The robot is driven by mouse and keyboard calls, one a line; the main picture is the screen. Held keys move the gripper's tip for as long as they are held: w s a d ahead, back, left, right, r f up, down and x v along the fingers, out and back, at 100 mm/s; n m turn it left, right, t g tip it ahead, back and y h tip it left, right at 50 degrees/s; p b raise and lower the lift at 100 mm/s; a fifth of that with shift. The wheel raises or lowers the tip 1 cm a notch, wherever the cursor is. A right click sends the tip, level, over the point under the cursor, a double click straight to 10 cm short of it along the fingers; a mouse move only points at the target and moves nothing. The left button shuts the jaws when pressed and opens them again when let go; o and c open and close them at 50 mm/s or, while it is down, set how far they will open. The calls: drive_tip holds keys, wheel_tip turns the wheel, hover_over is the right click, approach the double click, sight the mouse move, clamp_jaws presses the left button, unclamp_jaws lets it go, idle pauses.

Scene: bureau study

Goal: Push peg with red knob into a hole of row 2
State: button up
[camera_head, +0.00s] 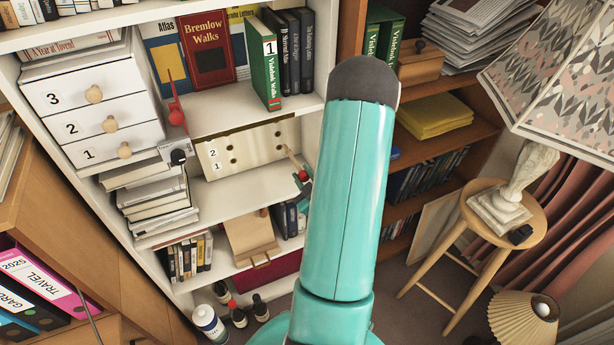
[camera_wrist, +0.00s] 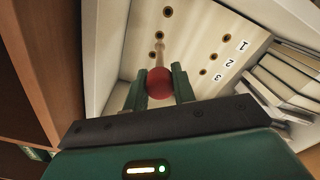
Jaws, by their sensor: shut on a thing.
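The peg is a light wooden shaft (camera_wrist: 161,53) with a red knob (camera_wrist: 159,83). My gripper (camera_wrist: 159,88) is shut on the red knob, one green finger on each side. The shaft points away toward the cream pegboard (camera_wrist: 190,40). Its far end overlaps the board near the middle hole of the left column, in line with label 2; whether it has entered cannot be told. In the head view the pegboard (camera_head: 245,145) stands on a shelf. The peg (camera_head: 293,160) is at its right end, and my gripper (camera_head: 302,182) is mostly hidden behind my arm.
White shelf walls close in beside the board. Stacked books (camera_head: 158,205) stand left of it, and also show in the wrist view (camera_wrist: 285,78). A red lever-like piece (camera_head: 175,105) is above left. Dark books (camera_head: 290,218) sit on the shelf below.

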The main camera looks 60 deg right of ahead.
sight(298, 165)
drive_tip(key=shift+x, duration=4.5)
drive_tip(key=o, duration=1.5)
drive_tip(key=shift+o, duration=0.2)
drive_tip(key=shift+v, duration=5)
drive_tip(key=shift+a, duration=0.1)
